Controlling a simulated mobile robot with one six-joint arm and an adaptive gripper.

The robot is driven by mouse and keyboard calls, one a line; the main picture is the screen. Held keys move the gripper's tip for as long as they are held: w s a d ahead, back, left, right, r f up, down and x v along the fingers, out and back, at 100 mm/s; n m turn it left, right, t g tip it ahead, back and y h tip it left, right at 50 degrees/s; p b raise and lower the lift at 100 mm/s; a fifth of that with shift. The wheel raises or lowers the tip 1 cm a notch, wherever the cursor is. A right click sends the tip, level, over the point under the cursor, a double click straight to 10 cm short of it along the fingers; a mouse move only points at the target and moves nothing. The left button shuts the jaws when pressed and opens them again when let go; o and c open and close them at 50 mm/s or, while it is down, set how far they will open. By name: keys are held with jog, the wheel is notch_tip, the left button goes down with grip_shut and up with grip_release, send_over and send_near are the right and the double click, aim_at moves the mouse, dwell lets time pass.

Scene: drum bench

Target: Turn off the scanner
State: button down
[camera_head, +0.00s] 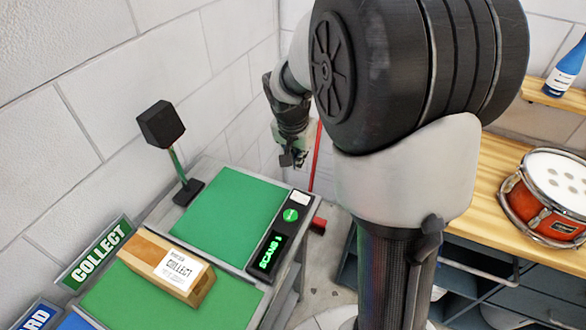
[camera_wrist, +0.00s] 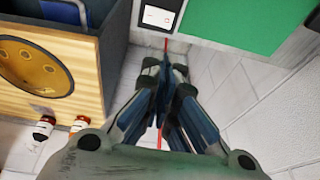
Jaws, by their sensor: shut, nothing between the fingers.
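The scanner has a black head (camera_head: 160,125) on a green stalk at the back left of the bench. Its black control panel (camera_head: 283,232) lies along the bench's right edge, with a lit green display reading what looks like "SCANS 1", a round green button (camera_head: 290,215) and a small white rectangular plate (camera_head: 300,198) at its far end. In the wrist view the white plate (camera_wrist: 158,17) shows at the top, just beyond my fingertips. My gripper (camera_head: 290,160) is shut and empty, beyond the panel's far end and apart from it. The green button is out of the wrist view.
A cardboard parcel marked COLLECT (camera_head: 165,265) lies on the green mat beside a COLLECT sign (camera_head: 95,252). A red pole (camera_head: 316,155) stands behind my gripper. A wooden bench with a red drum (camera_head: 545,195) is on the right. White brick walls close off the back and left.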

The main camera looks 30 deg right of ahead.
jog(key=b, duration=0.4)
send_near(299, 193)
jog(key=f, duration=0.1)
jog(key=w+d+f, duration=0.1)
jog(key=f, duration=0.1)
jog(key=w+d+f, duration=0.1)
jog(key=shift+w+f, duration=0.15)
jog(key=shift+f, duration=0.25)
jog(key=shift+w+f, duration=0.1)
jog(key=shift+f, duration=0.45)
